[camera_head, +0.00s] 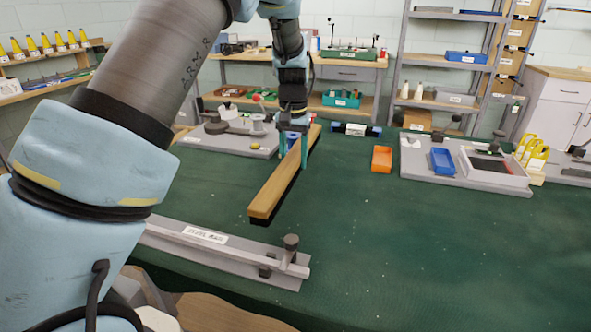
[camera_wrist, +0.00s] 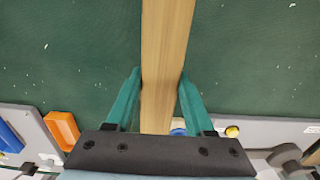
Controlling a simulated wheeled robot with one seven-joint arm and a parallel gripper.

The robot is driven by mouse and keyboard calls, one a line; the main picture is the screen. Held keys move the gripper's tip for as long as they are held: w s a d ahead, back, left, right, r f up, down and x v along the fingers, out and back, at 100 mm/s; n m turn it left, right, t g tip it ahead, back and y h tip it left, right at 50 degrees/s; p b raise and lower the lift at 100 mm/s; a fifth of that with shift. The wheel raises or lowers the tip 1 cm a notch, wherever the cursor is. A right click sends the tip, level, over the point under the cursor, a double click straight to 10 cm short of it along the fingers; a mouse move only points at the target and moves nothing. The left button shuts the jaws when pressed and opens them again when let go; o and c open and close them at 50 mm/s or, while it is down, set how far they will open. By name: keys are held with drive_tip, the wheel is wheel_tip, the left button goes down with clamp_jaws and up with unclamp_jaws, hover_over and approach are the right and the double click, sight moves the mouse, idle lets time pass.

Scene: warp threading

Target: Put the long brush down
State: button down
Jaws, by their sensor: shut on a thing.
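The long brush (camera_head: 282,184) has a light wooden back with dark bristles along its underside. My gripper (camera_head: 293,152) is shut on it near its far end, with a teal finger on each side. The brush points from the gripper toward the front left of the table. I cannot tell for certain whether its bristles touch the green table top (camera_head: 340,240). In the wrist view the brush (camera_wrist: 167,50) runs up the middle between the teal fingers of my gripper (camera_wrist: 160,92).
A grey rail fixture (camera_head: 205,246) with a knob lies in front. An orange bin (camera_head: 381,159) stands right of the brush. A grey board (camera_head: 465,165) with a blue bin (camera_head: 443,161) is farther right. Another grey fixture (camera_head: 225,137) stands behind left. The table's middle right is clear.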

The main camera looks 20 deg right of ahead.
sight(293, 156)
drive_tip(key=shift+a+f+p, duration=0.1)
drive_tip(key=shift+f+p, duration=0.2)
drive_tip(key=shift+f, duration=1.65)
drive_tip(key=shift+f, duration=0.1)
drive_tip(key=shift+f, duration=0.25)
drive_tip(key=shift+c, duration=1.4)
unclamp_jaws()
wheel_tip(293, 156, up, 13)
drive_tip(key=shift+f+b, duration=0.15)
drive_tip(key=shift+b, duration=0.6)
